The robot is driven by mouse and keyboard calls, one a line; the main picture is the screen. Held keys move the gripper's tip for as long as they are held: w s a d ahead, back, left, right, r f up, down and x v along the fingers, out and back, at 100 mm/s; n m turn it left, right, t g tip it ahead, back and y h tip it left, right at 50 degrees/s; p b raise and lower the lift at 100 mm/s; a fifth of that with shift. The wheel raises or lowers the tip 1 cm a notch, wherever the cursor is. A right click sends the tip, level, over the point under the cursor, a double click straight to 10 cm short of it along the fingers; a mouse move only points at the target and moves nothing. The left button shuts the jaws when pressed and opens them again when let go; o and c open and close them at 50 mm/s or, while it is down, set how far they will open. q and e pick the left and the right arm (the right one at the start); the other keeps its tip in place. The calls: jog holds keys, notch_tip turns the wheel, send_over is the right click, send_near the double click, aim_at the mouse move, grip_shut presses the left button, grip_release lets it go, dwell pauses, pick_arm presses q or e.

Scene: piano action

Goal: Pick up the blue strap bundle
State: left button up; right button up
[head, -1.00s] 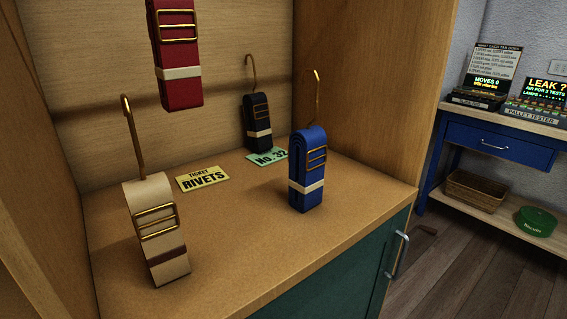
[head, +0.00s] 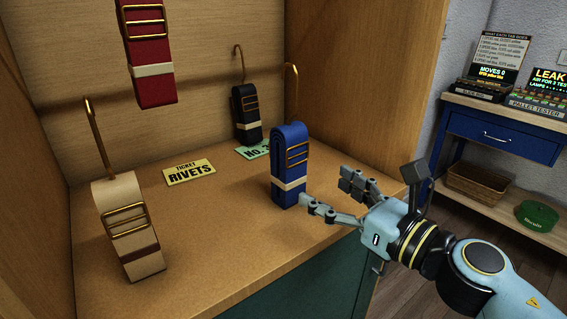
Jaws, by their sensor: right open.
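The blue strap bundle (head: 291,165) stands upright on the wooden cabinet top, with brass buckles, a cream band round its lower part and a brass hook rising above it. My right gripper (head: 322,190) comes in from the right, low over the cabinet top. Its fingers are open and point toward the bundle, one nearer the front and one farther back. The front fingertip is close to the bundle's lower right side; I cannot tell whether it touches. Nothing is between the fingers. My left gripper is not in view.
A cream strap bundle (head: 124,220) stands at left, a black one (head: 246,115) at the back, and a red one (head: 147,55) hangs above. A yellow RIVETS card (head: 190,172) and green card (head: 254,151) lie flat. The front middle of the cabinet top (head: 200,255) is clear.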

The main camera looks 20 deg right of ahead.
aim_at(297, 170)
jog(key=p+x, duration=0.1)
jog(key=x, duration=0.9)
jog(key=shift+w, duration=0.3)
jog(key=c, duration=1.4)
